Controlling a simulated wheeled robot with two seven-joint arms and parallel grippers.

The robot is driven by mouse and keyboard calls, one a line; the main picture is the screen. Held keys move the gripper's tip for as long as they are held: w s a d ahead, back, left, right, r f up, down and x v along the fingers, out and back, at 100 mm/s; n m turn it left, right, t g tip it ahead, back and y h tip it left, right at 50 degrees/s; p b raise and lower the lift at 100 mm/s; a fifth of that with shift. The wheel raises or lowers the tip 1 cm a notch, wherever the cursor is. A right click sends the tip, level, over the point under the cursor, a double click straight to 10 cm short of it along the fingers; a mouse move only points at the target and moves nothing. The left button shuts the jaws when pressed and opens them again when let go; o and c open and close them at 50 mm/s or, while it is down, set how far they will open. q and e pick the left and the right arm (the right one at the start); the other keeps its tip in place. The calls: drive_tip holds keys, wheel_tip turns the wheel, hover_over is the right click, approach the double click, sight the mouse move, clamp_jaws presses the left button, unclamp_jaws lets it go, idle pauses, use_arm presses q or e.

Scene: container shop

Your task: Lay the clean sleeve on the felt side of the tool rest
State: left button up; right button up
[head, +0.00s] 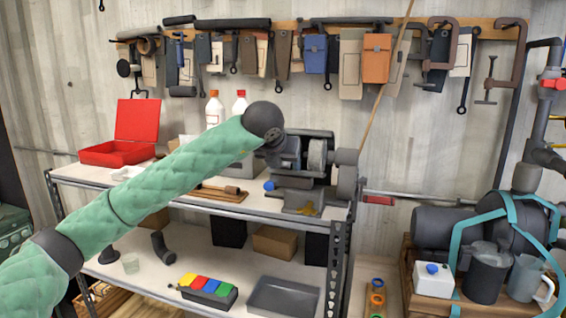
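My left arm, in a green quilted cover, reaches from the lower left to the grey bench machine (305,165) on the shelf top. My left gripper (272,143) is small and dark below the round wrist joint, against the machine; its fingers cannot be made out. A low brown board (208,191) with a wooden-handled tool on it lies left of the machine and may be the tool rest; no felt side can be told. Several fabric and leather sleeves (349,65) hang from the wall rail; I cannot tell which is clean. My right gripper is out of view.
An open red toolbox (118,152) stands at the shelf's left end, with two bottles (214,108) behind my arm. The lower shelf holds a grey tray (284,296) and a box of coloured blocks (207,290). A pump with cups (487,275) stands at right.

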use_arm(q)
drive_tip(key=shift+w+a+f, duration=0.15)
drive_tip(key=shift+a+f, duration=0.1)
drive_tip(key=shift+a, duration=0.2)
drive_tip(key=shift+w+f, duration=0.15)
drive_tip(key=shift+w, duration=0.05)
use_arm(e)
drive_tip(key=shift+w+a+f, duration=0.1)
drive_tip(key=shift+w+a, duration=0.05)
use_arm(q)
drive_tip(key=shift+s, duration=0.2)
drive_tip(key=shift+s+r, duration=0.15)
drive_tip(key=shift+r, duration=0.2)
drive_tip(key=b+v, duration=0.2)
drive_tip(key=v, duration=0.5)
drive_tip(key=shift+r+b, duration=0.2)
drive_tip(key=shift+b, duration=0.2)
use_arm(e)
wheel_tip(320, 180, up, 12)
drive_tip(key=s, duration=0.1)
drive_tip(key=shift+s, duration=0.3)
